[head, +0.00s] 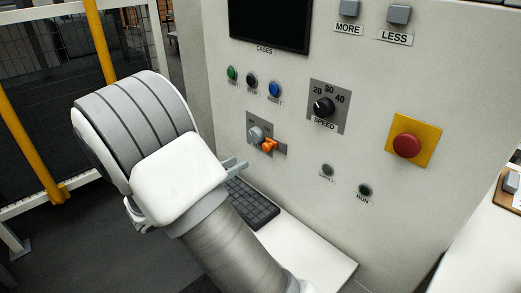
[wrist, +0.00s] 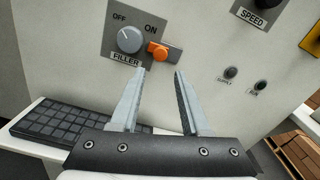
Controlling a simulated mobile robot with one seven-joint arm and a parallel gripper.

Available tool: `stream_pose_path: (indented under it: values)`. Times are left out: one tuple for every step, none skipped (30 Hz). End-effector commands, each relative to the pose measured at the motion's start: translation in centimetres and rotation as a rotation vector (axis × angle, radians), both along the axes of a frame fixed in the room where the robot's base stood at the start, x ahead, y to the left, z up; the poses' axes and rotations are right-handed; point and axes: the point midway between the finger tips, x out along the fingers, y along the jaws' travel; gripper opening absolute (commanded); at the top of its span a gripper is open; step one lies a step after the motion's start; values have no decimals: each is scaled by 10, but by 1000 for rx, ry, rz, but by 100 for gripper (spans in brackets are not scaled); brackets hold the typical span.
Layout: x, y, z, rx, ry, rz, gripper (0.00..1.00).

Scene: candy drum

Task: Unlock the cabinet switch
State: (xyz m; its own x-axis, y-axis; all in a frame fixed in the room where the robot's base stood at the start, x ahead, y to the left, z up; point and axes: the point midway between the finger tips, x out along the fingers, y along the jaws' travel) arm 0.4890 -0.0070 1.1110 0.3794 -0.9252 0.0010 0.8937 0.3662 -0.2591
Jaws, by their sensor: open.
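The cabinet switch is a grey round knob (wrist: 129,39) on a dark grey plate marked OFF, ON and FILLER in the wrist view. An orange latch piece (wrist: 158,50) sits just right of the knob, on a small grey bracket. In the head view the knob (head: 256,134) and the orange latch (head: 269,146) show on the cabinet's front (head: 300,150). My gripper (wrist: 161,72) is open and empty, its fingers pointing at the panel just below the orange latch. In the head view my arm hides most of the gripper; a fingertip (head: 236,164) shows left of and below the latch.
Green, black and blue buttons (head: 252,81) sit above the switch. A SPEED dial (head: 324,107) and a red emergency button (head: 406,145) are to the right. A keyboard (head: 250,205) lies on a white shelf (head: 310,245) below. A yellow-posted fence (head: 28,145) stands at left.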

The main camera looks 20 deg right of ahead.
Motion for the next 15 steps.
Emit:
stream_pose_path:
  values:
    - [4, -12, 1, 0, 1, -4, 46]
    - [6, -18, 0, 0, 1, -4, 46]
    - [10, -26, 1, -1, 1, -5, 46]
    - [12, -32, 0, 0, 1, -4, 46]
    - [14, -38, 0, 0, 1, -5, 46]
    - [17, -46, 1, -1, 1, -5, 46]
    - [20, -51, 0, 0, 1, -4, 46]
    - [22, -56, 0, 1, 1, -3, 46]
    - [24, -63, 0, 0, 1, -4, 46]
    - [26, -67, 0, 1, 1, -3, 46]
    - [28, -71, 0, 1, 0, -3, 46]
    - [30, -76, 0, 0, 0, -3, 46]
    - [31, -79, 0, 0, 0, -3, 46]
    - [32, -81, 0, 0, 0, -2, 46]
    - [34, -84, 0, 1, 0, -1, 46]
